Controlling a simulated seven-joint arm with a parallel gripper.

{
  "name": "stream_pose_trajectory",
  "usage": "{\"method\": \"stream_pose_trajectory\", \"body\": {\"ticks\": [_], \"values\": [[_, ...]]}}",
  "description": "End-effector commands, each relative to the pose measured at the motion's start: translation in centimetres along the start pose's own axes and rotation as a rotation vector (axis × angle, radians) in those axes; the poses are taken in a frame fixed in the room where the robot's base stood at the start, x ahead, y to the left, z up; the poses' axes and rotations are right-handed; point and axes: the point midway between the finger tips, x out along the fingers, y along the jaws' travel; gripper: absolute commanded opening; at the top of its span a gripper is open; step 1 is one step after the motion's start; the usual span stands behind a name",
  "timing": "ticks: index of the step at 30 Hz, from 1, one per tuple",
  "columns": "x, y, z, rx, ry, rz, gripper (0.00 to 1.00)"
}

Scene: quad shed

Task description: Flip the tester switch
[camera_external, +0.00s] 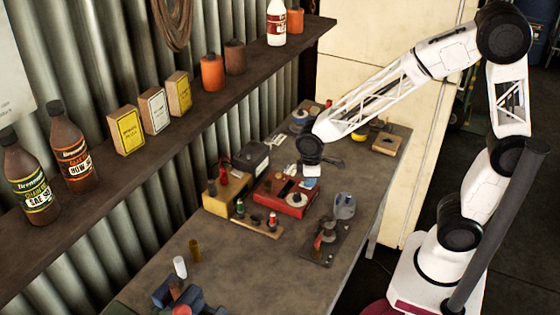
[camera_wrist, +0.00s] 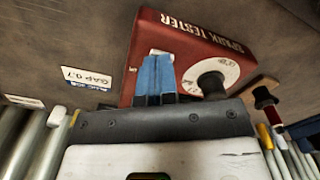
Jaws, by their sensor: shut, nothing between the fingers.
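The red spark tester (camera_external: 284,197) sits on the workbench, with my gripper (camera_external: 310,183) low over its far right part. In the wrist view, the tester (camera_wrist: 207,42) carries the words "SPARK TESTER" and a white dial plate with a black round knob (camera_wrist: 211,83). My blue fingers (camera_wrist: 157,62) are shut and empty, pointing at the tester's top face to the left of the dial. A small white patch (camera_wrist: 161,53) shows at the fingertips. Whether it is the switch's plate I cannot tell, and no switch lever is clearly visible. Contact is unclear.
A yellow box (camera_external: 228,195) and a dark battery-like box (camera_external: 251,158) stand left of the tester. A wooden strip with spark plugs (camera_external: 257,229) and a dark plate with parts (camera_external: 326,243) lie in front. The bench nearer the camera has bare room.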

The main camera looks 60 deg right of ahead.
Motion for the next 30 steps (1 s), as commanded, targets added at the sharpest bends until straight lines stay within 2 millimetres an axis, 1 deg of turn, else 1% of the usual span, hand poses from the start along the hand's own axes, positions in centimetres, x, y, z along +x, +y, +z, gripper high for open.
{"method": "stream_pose_trajectory", "body": {"ticks": [8,30], "values": [[-0.5,0.0,0.0,0.0,0.0,0.0,0.0],[-4.6,0.0,0.0,0.0,0.0,0.0,0.0]]}}
